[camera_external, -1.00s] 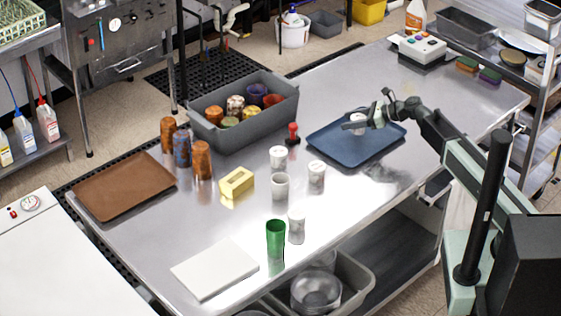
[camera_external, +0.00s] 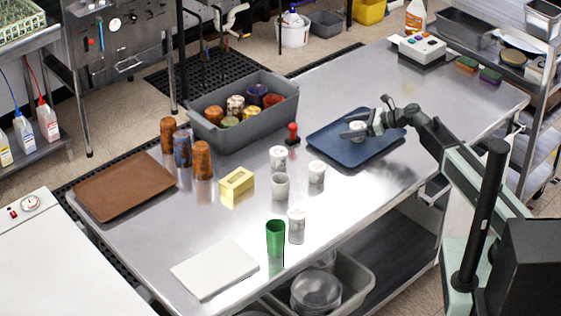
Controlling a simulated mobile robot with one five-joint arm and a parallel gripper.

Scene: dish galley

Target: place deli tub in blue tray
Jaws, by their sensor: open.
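The blue tray (camera_external: 340,148) lies flat on the steel table, right of the middle. A small white deli tub (camera_external: 356,126) shows over the tray, right at the fingertips of my gripper (camera_external: 367,123). My gripper is open and reaches in from the right, low over the tray. The fingers and tub overlap in this view, so I cannot tell whether they touch. The tub appears to rest on the tray, but its base is hard to make out. Similar white tubs (camera_external: 317,172) stand on the table left of and in front of the tray.
A grey bin (camera_external: 245,125) with several cups stands behind left. A red-handled stamp (camera_external: 292,135) is between bin and tray. A yellow block (camera_external: 236,185), green cup (camera_external: 276,240), white board (camera_external: 214,268) and brown tray (camera_external: 125,185) lie left.

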